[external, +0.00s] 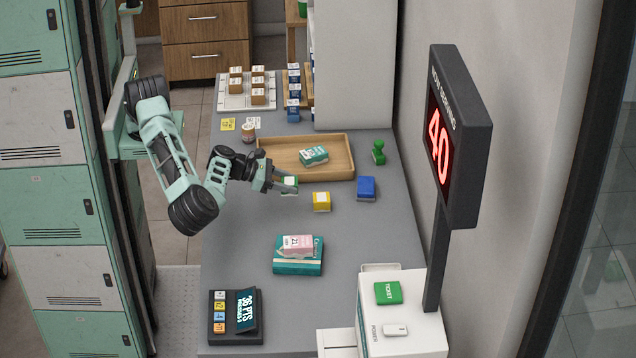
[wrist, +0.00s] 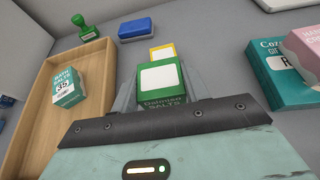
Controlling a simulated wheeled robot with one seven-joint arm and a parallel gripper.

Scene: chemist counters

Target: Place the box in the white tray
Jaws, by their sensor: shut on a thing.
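My gripper (external: 284,184) is shut on a green box with a white label (external: 290,186), above the grey counter near the front edge of the wooden tray. In the wrist view the same box (wrist: 161,78) sits between the two fingers, its label facing the camera; its lower end is partly hidden. A flat white tray (external: 228,104) lies at the far left end of the counter, with several small brown boxes on it. The white tray is not visible in the wrist view.
The wooden tray (external: 349,175) holds a teal-and-white box (external: 314,155). A yellow box (external: 321,201), a blue box (external: 366,188) and a green stamp (external: 378,152) stand nearby. Blue boxes (external: 293,112) are right of the white tray.

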